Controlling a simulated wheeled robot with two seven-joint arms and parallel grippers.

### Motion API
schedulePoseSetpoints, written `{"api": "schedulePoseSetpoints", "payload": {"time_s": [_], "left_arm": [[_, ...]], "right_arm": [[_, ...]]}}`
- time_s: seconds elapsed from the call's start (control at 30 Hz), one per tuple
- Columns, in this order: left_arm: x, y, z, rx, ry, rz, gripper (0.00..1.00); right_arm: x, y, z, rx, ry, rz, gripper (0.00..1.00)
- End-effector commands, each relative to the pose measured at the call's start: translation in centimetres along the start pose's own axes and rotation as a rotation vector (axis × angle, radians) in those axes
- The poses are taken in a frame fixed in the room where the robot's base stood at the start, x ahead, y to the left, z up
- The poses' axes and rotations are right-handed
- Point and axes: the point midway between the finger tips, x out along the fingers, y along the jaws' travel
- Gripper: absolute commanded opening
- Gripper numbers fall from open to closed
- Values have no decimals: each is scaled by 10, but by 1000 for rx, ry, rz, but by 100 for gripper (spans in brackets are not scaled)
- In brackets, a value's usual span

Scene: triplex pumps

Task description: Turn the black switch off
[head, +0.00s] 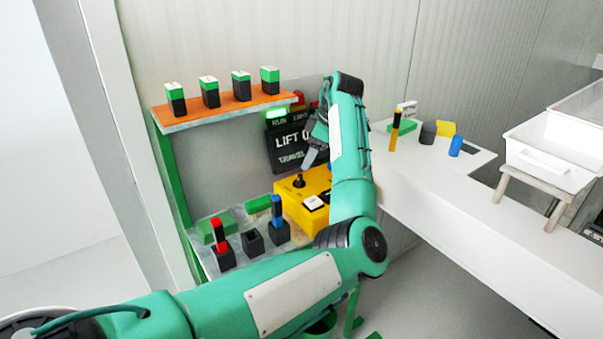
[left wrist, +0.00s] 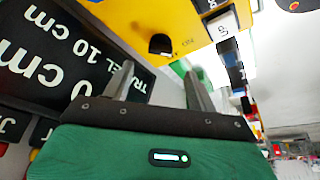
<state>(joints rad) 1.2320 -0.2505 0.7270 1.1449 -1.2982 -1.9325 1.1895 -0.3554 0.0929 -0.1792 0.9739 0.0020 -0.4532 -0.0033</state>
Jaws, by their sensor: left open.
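The black switch (head: 299,181) stands up from the top of a yellow box (head: 292,198) on the lower bench. In the left wrist view the black switch (left wrist: 160,44) shows as a rounded knob on the yellow face, with "ON" printed beside it. My left gripper (head: 311,157) is above the switch and apart from it. In the left wrist view the two fingers of the left gripper (left wrist: 158,72) are spread, with nothing between them, and the switch is beyond their tips. My right gripper is not in view.
A black display panel (head: 290,140) reading "LIFT" and "TRAVEL" is behind the box. An orange shelf (head: 225,112) holds several green-and-black blocks. Red-topped (head: 221,245) and blue-topped (head: 278,222) tools stand in holders at the front. A white counter (head: 450,200) is at right.

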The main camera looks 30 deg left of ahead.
Motion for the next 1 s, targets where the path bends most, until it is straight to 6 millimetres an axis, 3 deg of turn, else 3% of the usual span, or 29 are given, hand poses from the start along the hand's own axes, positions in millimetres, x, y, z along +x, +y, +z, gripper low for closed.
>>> {"api": "schedulePoseSetpoints", "payload": {"time_s": [0.13, 0.33, 0.77, 1.0], "left_arm": [[31, -1, 0, 1, 0, -2, 58], [60, 0, 0, 1, 0, 0, 58], [71, 0, 0, 1, 0, 2, 58], [71, 0, 0, 1, 0, 2, 15]], "right_arm": [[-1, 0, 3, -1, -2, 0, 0], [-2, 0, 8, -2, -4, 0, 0], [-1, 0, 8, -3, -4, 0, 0], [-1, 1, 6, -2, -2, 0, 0]]}}
